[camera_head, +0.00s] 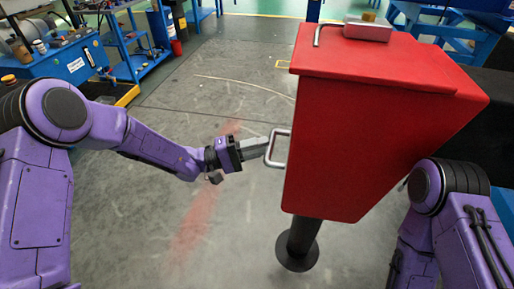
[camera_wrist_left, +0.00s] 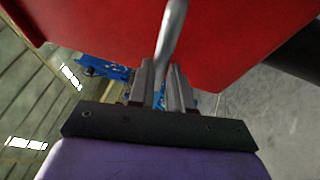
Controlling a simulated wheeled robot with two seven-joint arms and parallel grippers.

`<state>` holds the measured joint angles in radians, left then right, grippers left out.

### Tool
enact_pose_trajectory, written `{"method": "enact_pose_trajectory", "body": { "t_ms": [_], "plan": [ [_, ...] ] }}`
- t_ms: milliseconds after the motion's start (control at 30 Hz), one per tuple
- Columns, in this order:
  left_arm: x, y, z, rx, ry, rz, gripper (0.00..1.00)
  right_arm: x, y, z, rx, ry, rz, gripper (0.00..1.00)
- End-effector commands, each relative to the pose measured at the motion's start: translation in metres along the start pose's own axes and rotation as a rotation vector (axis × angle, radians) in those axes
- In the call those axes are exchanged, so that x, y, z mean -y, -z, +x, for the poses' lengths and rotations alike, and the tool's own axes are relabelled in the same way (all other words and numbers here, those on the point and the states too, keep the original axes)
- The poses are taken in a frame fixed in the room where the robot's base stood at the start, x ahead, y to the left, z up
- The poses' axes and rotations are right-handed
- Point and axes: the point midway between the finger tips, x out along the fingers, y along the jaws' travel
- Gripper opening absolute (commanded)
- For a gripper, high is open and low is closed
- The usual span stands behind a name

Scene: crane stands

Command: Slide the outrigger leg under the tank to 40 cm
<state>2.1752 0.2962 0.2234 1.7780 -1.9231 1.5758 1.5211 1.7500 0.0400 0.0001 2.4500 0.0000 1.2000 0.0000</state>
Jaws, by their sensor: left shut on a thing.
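The red tank (camera_head: 375,130) stands on a black outrigger leg (camera_head: 303,236) with a round foot on the floor. A metal handle (camera_head: 277,147) sticks out from the tank's left side. My left gripper (camera_head: 266,147) is shut on this handle. In the left wrist view the handle bar (camera_wrist_left: 172,40) runs between the two fingers (camera_wrist_left: 163,85), with the red tank (camera_wrist_left: 235,35) behind it. My right arm (camera_head: 445,215) shows at the lower right, beside the tank. Its gripper is out of the picture.
A grey box with a yellow knob (camera_head: 368,28) and a bent rod lie on the tank's top. Blue benches with tools (camera_head: 60,65) stand at the back left, blue frames at the back right. The floor (camera_head: 225,75) between them is clear.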

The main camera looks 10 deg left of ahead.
Motion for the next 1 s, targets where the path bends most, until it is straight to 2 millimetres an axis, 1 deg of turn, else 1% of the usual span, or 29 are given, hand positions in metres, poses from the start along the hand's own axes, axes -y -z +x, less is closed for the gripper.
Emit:
{"method": "enact_pose_trajectory", "body": {
  "t_ms": [33, 367, 400, 467, 867, 933, 1000],
  "plan": [
    [-0.013, 0.005, 0.003, -0.006, -0.027, 0.007, 0.0, 0.0, 0.001, -0.001, 0.0, 0.0, 0.0, 0.43],
    [-0.014, 0.006, 0.001, -0.01, -0.029, 0.008, 0.0, 0.0, 0.001, -0.001, 0.0, 0.0, 0.0, 0.43],
    [-0.014, 0.006, 0.0, -0.01, -0.029, 0.008, 0.25, 0.0, 0.001, -0.001, 0.0, 0.0, 0.0, 0.43],
    [-0.013, 0.006, 0.0, -0.01, -0.028, 0.009, 0.44, 0.0, 0.001, -0.001, 0.0, 0.0, 0.0, 0.43],
    [-0.006, 0.004, -0.002, -0.005, -0.015, 0.004, 0.44, 0.0, 0.0, 0.0, 0.0, 0.0, 0.0, 0.43],
    [-0.006, 0.004, -0.01, -0.006, -0.014, 0.004, 0.44, 0.0, -0.001, 0.001, 0.0, 0.0, 0.0, 0.43],
    [-0.005, 0.005, -0.023, -0.008, -0.016, 0.003, 0.44, 0.0, -0.001, 0.003, 0.0, 0.0, 0.0, 0.43]
  ]
}}
